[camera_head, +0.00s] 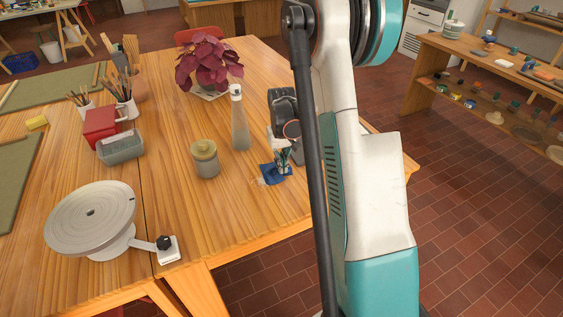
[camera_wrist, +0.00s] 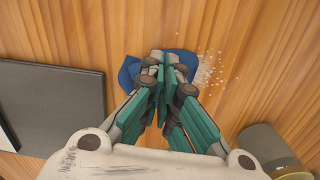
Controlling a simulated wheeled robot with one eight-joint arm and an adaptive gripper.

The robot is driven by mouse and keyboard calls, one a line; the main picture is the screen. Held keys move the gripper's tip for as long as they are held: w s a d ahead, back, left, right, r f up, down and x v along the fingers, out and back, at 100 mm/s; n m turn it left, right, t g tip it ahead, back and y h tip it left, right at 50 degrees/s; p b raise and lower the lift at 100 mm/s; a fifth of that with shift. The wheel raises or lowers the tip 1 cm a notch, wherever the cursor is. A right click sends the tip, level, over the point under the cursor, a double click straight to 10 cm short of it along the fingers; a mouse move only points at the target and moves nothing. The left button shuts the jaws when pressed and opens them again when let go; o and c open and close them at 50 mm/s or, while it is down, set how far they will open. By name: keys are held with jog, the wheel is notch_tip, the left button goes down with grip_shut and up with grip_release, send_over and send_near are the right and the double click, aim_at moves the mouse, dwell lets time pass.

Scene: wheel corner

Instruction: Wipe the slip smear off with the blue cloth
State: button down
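The blue cloth (camera_head: 270,177) lies on the wooden table, near its right side in the head view. It also shows in the wrist view (camera_wrist: 127,72), bunched around my fingertips. My gripper (camera_head: 283,163) points down onto the cloth. In the wrist view its fingers (camera_wrist: 167,72) are drawn together with cloth on both sides, so it looks shut on the cloth. The slip smear (camera_wrist: 207,72) shows as pale specks just right of the cloth in the wrist view. In the head view, faint pale marks (camera_head: 258,182) lie at the cloth's left edge. Any smear under the cloth is hidden.
A potted plant (camera_head: 208,62) stands behind. A banding wheel (camera_head: 90,215) is at front left. A dark flat object (camera_wrist: 55,105) lies left in the wrist view. Bare wood lies before the jar.

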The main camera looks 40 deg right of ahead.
aim_at(282, 180)
jog(key=shift+f+b, duration=0.8)
jog(key=shift+f, duration=0.65)
jog(key=shift+r, duration=0.1)
jog(key=c, duration=0.8)
grip_release()
jog(key=shift+f+b, duration=0.55)
jog(key=shift+f, duration=0.85)
jog(key=shift+s, duration=0.1)
grip_shut()
